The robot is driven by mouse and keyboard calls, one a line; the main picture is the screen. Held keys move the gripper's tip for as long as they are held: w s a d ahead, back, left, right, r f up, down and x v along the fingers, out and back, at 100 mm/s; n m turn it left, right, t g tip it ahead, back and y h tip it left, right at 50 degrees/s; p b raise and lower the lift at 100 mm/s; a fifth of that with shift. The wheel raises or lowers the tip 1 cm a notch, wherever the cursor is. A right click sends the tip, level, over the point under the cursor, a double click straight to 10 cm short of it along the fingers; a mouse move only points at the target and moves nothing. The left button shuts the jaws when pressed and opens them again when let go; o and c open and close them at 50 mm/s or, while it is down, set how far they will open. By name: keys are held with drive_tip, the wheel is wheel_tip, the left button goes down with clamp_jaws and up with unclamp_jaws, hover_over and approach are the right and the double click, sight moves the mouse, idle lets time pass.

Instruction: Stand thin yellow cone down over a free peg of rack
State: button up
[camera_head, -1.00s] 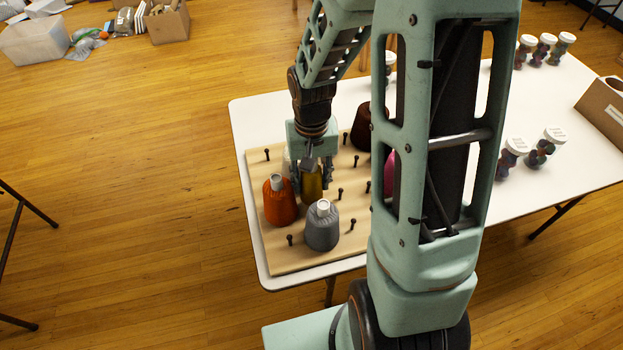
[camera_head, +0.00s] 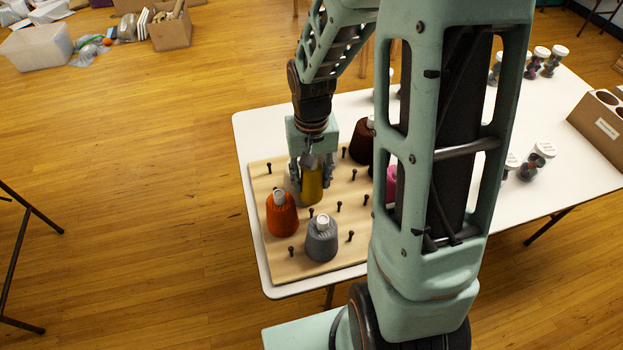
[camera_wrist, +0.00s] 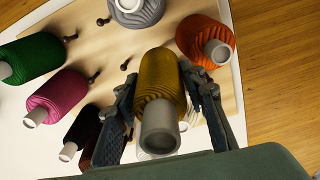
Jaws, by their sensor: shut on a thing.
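The thin yellow cone (camera_head: 312,186) is between the fingers of my gripper (camera_head: 312,172), which is shut on it. It looks roughly upright over the wooden rack (camera_head: 282,262). In the wrist view the yellow cone (camera_wrist: 160,80) lies between both fingers, its pale tip towards the camera. Whether its base touches the board or surrounds a peg is hidden. Bare dark pegs show on the rack, such as a left back peg (camera_head: 269,167), a front peg (camera_head: 291,251) and a right peg (camera_head: 350,237).
An orange cone (camera_head: 281,216) and a grey cone (camera_head: 321,240) stand close in front of my gripper. A brown cone (camera_head: 361,142) and a pink cone (camera_head: 391,183) stand to the right. The wrist view also shows a green cone (camera_wrist: 32,58). Jars (camera_head: 537,162) stand on the white table (camera_head: 248,130).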

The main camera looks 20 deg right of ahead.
wheel_tip(320, 180, up, 8)
drive_tip(key=p, duration=0.7)
drive_tip(key=shift+r, duration=0.2)
wheel_tip(320, 180, down, 13)
drive_tip(key=b, duration=1)
